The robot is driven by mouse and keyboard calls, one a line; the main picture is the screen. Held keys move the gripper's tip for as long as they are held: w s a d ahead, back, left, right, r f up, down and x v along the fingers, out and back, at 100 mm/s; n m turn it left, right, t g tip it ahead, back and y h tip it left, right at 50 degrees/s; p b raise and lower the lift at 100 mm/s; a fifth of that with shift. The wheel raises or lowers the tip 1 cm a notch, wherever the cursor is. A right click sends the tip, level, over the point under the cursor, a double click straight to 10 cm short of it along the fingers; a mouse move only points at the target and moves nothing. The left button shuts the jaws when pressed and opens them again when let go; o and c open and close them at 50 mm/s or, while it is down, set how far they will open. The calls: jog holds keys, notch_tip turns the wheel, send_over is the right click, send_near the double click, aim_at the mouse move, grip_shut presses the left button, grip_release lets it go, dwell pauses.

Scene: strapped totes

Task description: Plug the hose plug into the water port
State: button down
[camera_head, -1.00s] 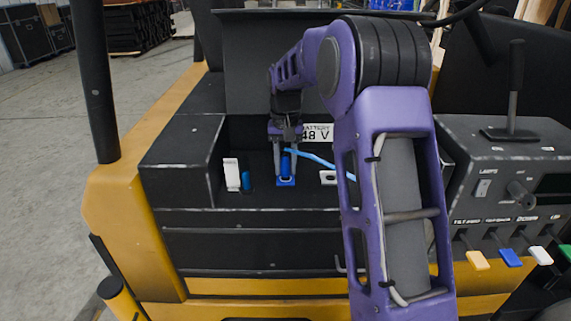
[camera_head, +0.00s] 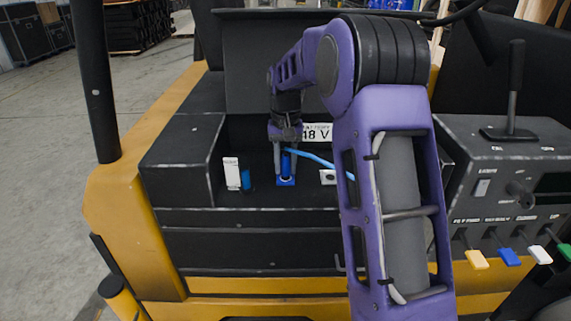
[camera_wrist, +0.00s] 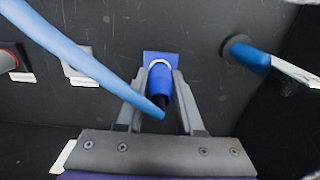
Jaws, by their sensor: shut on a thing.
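The blue hose plug (camera_wrist: 160,84) stands between the two fingers of my gripper (camera_wrist: 161,92) in the wrist view. My gripper is shut on it. The plug's far end meets the water port (camera_wrist: 149,58), a blue square plate with a pale ring. How deep the plug sits in the ring cannot be told. In the head view my gripper (camera_head: 286,156) points down over the plug (camera_head: 287,165), directly above the blue port plate (camera_head: 286,181). The light blue hose (camera_head: 318,159) runs off to the right and crosses the wrist view at the left (camera_wrist: 85,55).
Left of the port is a white tag (camera_head: 232,173) beside another blue fitting (camera_head: 246,179). A white plate with a dark hole (camera_head: 328,177) is at the right. A battery label (camera_head: 317,132) is behind. Dark compartment walls (camera_head: 182,160) stand close on the left.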

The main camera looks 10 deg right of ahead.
jog(key=shift+f+b, duration=0.3)
jog(key=shift+f, duration=0.35)
jog(key=shift+c, duration=2.3)
grip_release()
notch_tip(320, 180, up, 18)
jog(key=shift+f+p, duration=0.25)
jog(key=shift+p, duration=0.15)
